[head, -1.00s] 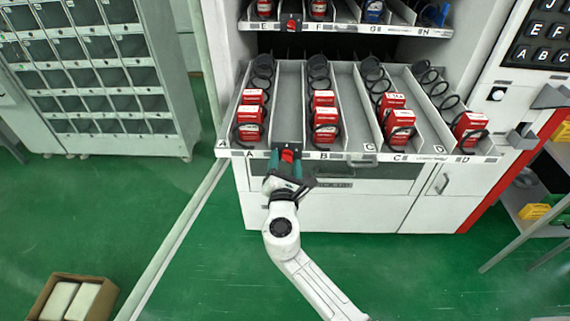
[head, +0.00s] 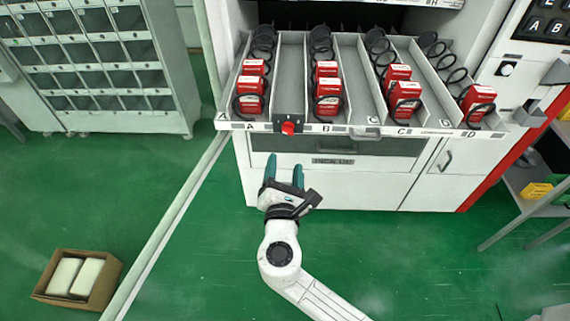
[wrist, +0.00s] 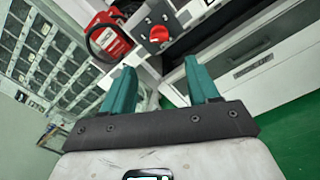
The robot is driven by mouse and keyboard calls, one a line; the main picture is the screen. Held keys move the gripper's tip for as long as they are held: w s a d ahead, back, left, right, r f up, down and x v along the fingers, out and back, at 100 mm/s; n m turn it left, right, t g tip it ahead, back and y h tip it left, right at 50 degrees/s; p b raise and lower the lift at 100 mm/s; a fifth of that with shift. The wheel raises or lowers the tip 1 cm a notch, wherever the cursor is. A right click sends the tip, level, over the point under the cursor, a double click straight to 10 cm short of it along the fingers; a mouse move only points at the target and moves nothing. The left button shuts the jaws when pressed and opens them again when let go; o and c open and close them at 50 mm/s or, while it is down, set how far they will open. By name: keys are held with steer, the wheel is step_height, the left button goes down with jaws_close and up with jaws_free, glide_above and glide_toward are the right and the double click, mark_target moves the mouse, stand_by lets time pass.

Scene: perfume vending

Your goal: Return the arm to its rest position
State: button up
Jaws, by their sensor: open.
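My gripper (head: 284,175) is open and empty in the head view, its two teal fingers pointing up toward the vending machine (head: 330,185). It is just below and apart from the red knob (head: 288,128) on the front edge of the pulled-out tray (head: 350,131). In the wrist view the teal fingers (wrist: 162,88) are spread apart, with the red knob (wrist: 159,34) beyond them and nothing between them.
Red boxes (head: 250,88) stand in the tray's lanes among black coils. A grey locker cabinet (head: 160,122) is at the left. An open cardboard box (head: 112,272) sits on the green floor. A shelf rack (head: 520,195) stands at the right.

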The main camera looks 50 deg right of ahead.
stand_by(0.5)
steer(key=s+d+f+m+g+y, duration=0.45)
steer(key=s+f+m+g, duration=0.25)
steer(key=s+f+m, duration=0.45)
steer(key=s+a+f+m+g+y, duration=0.3)
steer(key=s+a+m+y, duration=0.5)
steer(key=a, duration=0.3)
steer(key=shift+s+f+m+y, duration=0.15)
steer(key=shift+s+m+y, duration=0.25)
steer(key=shift+y, duration=0.35)
